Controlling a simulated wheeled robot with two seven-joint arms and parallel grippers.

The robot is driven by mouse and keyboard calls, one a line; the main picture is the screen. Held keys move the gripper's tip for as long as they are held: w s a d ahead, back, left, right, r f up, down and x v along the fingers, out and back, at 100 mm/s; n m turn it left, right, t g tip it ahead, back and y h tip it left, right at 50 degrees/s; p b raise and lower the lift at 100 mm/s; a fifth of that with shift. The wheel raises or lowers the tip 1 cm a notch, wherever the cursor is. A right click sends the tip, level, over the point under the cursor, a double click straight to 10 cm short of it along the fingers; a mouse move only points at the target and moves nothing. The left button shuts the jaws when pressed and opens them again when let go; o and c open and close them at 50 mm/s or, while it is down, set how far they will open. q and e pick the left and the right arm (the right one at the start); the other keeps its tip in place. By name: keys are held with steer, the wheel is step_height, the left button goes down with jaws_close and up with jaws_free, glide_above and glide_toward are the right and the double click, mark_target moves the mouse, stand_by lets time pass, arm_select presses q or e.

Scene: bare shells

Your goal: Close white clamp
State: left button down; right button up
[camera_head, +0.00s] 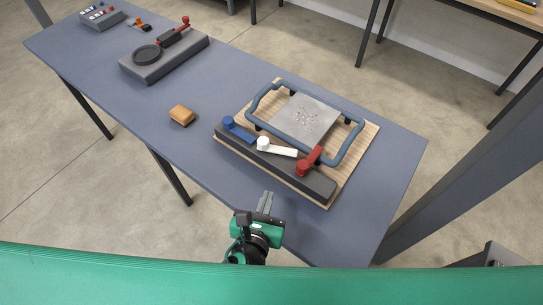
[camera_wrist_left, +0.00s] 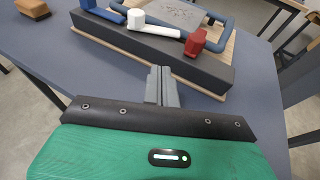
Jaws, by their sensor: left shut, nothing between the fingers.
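The white clamp (camera_head: 277,148) is a lever with a round white knob, set on a dark bar (camera_head: 317,181) between a blue clamp (camera_head: 238,130) and a red clamp (camera_head: 309,162). Its arm lies flat along the bar, pointing right. In the left wrist view the white clamp (camera_wrist_left: 152,24) is at the top, beyond my fingers. My left gripper (camera_head: 265,202) is shut and empty, in front of the bar and apart from the clamps. Its fingers also show in the left wrist view (camera_wrist_left: 161,86). My right gripper is not in view.
The bar sits on a wooden board (camera_head: 365,137) with a blue-grey tubular frame (camera_head: 352,143) around a metal plate (camera_head: 306,119). A brown block (camera_head: 182,116) lies left. A dark fixture (camera_head: 165,57) and a grey button box (camera_head: 102,17) stand farther left. The table front is clear.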

mark_target(285, 160)
arm_select(q)
steer(key=p+x, duration=0.1)
steer(key=x, duration=0.7)
steer(key=p+x, duration=0.1)
steer(key=x, duration=0.3)
steer(key=shift+w+d+r+p, duration=0.1)
steer(key=shift+w+r+p, duration=0.2)
steer(key=shift+w, duration=0.15)
steer(key=shift+w+d+f, duration=0.1)
steer(key=shift+w, duration=0.35)
steer(key=w+d+p, duration=0.1)
steer(key=p, duration=0.2)
steer(key=shift+w+r, duration=0.1)
steer(key=shift+r, duration=0.25)
steer(key=shift+w+d+f+p, duration=0.15)
steer(key=shift+w+d+p, duration=0.25)
steer(key=shift+p, duration=0.35)
steer(key=shift+w+f, duration=0.1)
steer(key=shift+f, duration=0.05)
